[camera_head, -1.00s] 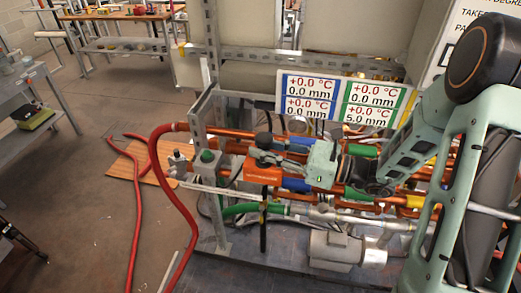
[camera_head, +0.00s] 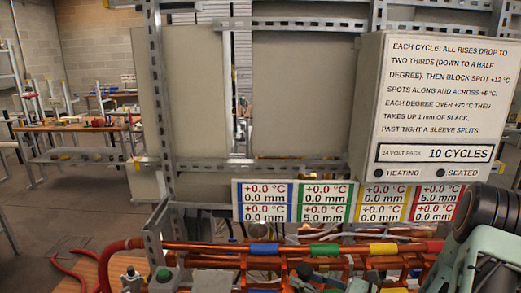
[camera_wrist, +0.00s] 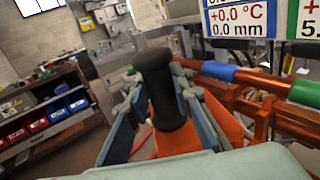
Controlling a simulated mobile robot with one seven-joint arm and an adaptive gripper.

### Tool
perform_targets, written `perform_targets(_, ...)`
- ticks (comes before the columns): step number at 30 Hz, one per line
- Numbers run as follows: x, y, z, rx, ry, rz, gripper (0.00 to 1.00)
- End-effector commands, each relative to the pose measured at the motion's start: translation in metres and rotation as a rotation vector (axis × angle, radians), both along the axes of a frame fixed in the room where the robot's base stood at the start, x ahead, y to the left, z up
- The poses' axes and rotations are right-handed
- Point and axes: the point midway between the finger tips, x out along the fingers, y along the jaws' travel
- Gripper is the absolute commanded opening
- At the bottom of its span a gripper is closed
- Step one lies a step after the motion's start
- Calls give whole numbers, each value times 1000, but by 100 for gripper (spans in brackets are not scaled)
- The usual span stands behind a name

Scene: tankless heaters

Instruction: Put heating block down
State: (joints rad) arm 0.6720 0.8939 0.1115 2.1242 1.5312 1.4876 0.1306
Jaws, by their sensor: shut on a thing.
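The heating block (camera_wrist: 178,140) is orange with an upright black handle (camera_wrist: 160,85), seen in the wrist view. My gripper (camera_wrist: 160,112) is shut on it, with a finger on each side of the handle. The block is partly hidden by the handle and fingers. Copper pipes (camera_wrist: 252,105) run to the right of the block; the wrist view does not show whether it touches them.
The pipes carry blue (camera_head: 264,249), green (camera_head: 325,249) and yellow (camera_head: 383,249) sleeves. Readout signs (camera_head: 293,201) above them show +0.0 °C. A white panel (camera_head: 440,95) reads 10 CYCLES; its HEATING and SEATED lamps are dark. A red hose (camera_head: 105,258) and green knob (camera_head: 163,273) are at left.

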Motion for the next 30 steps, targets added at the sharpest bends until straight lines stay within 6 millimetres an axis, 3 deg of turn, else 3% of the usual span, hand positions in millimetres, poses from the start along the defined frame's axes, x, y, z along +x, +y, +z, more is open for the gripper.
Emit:
perform_targets(3,-1,-17,-7,3,-4,-34,0)
perform_targets(6,-1,-22,-11,2,-5,-44,0)
perform_targets(30,-1,-24,-11,1,-6,-47,0)
